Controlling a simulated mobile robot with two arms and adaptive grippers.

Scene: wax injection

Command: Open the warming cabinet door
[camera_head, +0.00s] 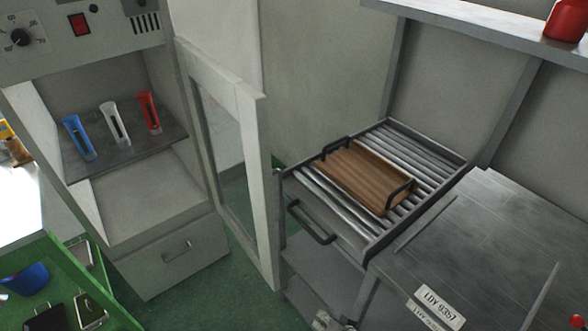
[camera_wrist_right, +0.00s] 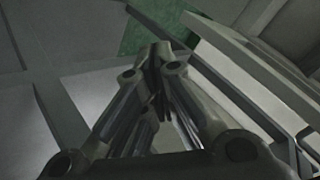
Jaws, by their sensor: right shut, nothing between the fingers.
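The warming cabinet (camera_head: 175,230) stands at the left of the head view. Its pale framed door (camera_head: 262,190) with a glass pane stands wide open, swung out to the right of the opening. Inside, a shelf (camera_head: 150,143) holds a blue, a white and a red item upright. My right gripper (camera_head: 335,321) shows only partly at the bottom edge of the head view, to the right of and below the door, apart from it. In the right wrist view the gripper (camera_wrist_right: 158,60) has its fingers together and empty. My left gripper is not in view.
A roller table (camera_head: 375,240) with a brown tray (camera_head: 362,176) stands right of the door. A grey worktop (camera_head: 480,240) fills the right side. A green rack (camera_head: 60,260) with small items is at the left. Green floor shows between cabinet and table.

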